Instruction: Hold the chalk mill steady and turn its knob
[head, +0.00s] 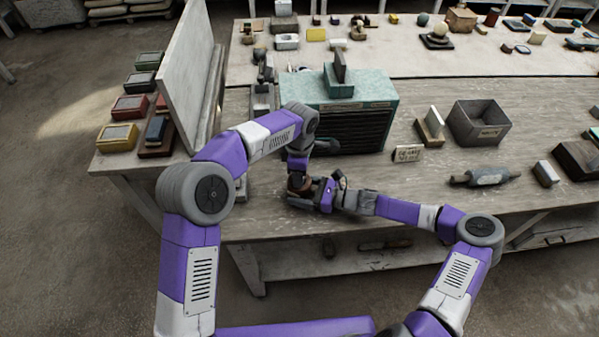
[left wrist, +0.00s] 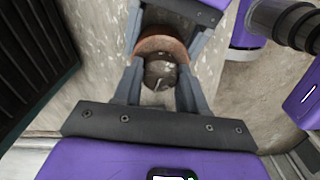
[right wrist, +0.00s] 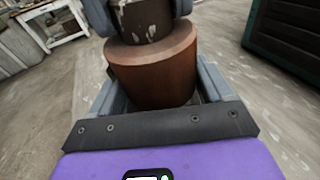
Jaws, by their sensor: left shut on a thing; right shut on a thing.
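The chalk mill (head: 300,187) stands upright near the table's front edge, small and partly covered by my grippers in the head view. In the right wrist view its reddish-brown round body (right wrist: 155,75) sits between the fingers of my right gripper (right wrist: 160,90), which is shut on it from the side. Its dark, worn knob (left wrist: 160,74) sits on top, between the fingers of my left gripper (left wrist: 160,80), which is shut on it from above. The left fingers also show beside the knob (right wrist: 146,20) in the right wrist view. The mill's foot is hidden.
A teal-topped cabinet with dark slatted sides (head: 345,120) stands just behind the mill. An upright pale board (head: 188,75) is to the left. A grey bin (head: 480,122), a small sign (head: 408,153) and a grey roller-shaped thing (head: 485,177) lie to the right. Bare tabletop lies between.

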